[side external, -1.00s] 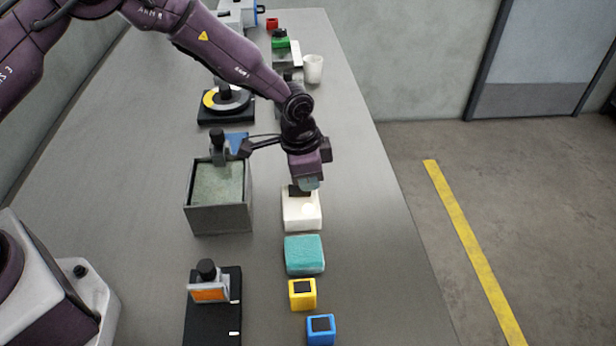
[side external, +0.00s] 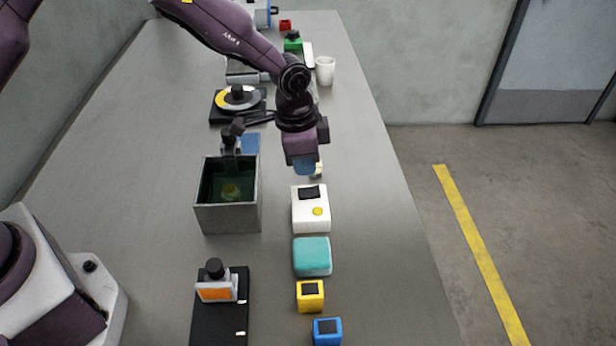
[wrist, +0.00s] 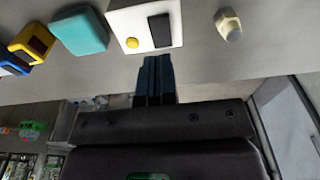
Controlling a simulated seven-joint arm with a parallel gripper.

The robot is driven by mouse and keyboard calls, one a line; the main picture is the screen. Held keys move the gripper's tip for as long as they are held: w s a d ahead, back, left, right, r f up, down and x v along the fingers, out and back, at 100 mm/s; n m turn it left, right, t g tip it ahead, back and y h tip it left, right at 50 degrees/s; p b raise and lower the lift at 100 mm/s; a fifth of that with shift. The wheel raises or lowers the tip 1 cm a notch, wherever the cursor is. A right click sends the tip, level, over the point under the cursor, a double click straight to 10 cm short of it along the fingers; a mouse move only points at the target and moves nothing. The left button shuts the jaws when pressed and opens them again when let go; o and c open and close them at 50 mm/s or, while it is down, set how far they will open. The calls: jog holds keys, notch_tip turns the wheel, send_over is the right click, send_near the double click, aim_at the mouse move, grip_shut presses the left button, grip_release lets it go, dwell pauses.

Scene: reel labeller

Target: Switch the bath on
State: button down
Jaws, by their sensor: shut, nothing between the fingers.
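The bath (side external: 228,211) is a grey open-topped box left of my gripper. It holds dark green liquid, with a yellowish round patch showing in it. A white box (side external: 298,221) stands to its right, with a black rocker switch (side external: 310,192) and a yellow round lamp (side external: 318,211) on top. The white box (wrist: 117,18), switch (wrist: 159,31) and lamp (wrist: 132,43) also show in the wrist view. My gripper (side external: 305,172) is shut and empty, above and just behind the white box, apart from the switch. Its blue fingers (wrist: 157,62) point toward the box in the wrist view.
A teal block (side external: 312,257), a yellow cube (side external: 310,296) and a blue cube (side external: 327,331) line up in front. A small pale capped object (wrist: 229,27) stands beyond the box. A black stand with an orange-faced piece (side external: 215,291) is front left. A white cup (side external: 325,70) is behind.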

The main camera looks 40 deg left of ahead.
aim_at(318, 190)
notch_tip(318, 190, up, 9)
jog(key=shift+s+a, duration=0.35)
jog(key=shift+d+f, duration=0.1)
jog(key=shift+w+d, duration=0.35)
jog(key=shift+w, duration=0.2)
jog(key=f, duration=0.4)
jog(key=w+d+f, duration=0.1)
jog(key=f, duration=0.8)
jog(key=shift+w+d+f, duration=0.15)
jog(key=shift+f, duration=0.2)
